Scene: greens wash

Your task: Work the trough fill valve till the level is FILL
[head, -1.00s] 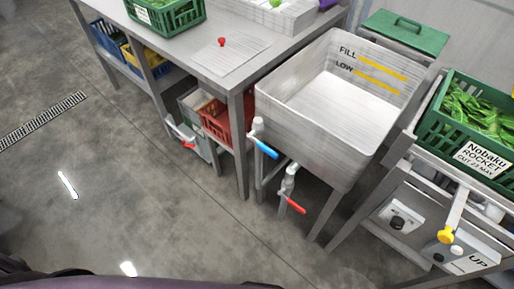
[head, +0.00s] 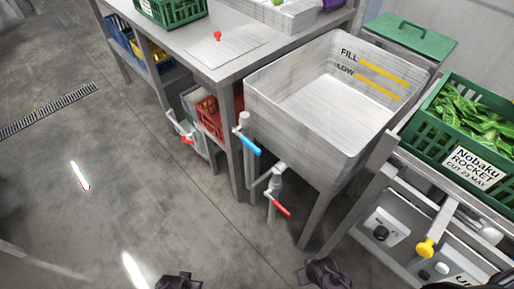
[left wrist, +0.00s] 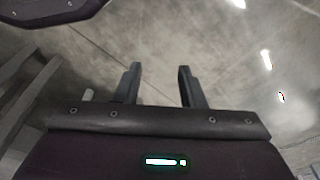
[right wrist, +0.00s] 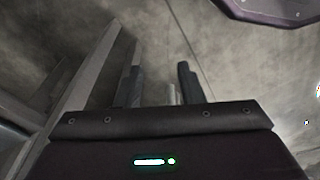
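The white trough (head: 300,130) stands on legs right of centre in the head view. Its inner back wall has yellow FILL (head: 381,71) and LOW (head: 374,86) lines; I can make out no water in it. A valve with a blue lever (head: 249,146) is at its front left corner. A valve with a red lever (head: 280,207) hangs below it. My left gripper (left wrist: 158,72) is open and empty in the left wrist view. My right gripper (right wrist: 160,70) is open and empty in the right wrist view. Both arms show low in the head view, apart from the valves.
A steel table (head: 236,68) with crates stands left of the trough, with a red crate (head: 209,120) beneath. Another red-handled fitting (head: 187,138) is at the table's legs. A green crate of leaves (head: 440,130) stands right, above a control panel. Floor in front is clear.

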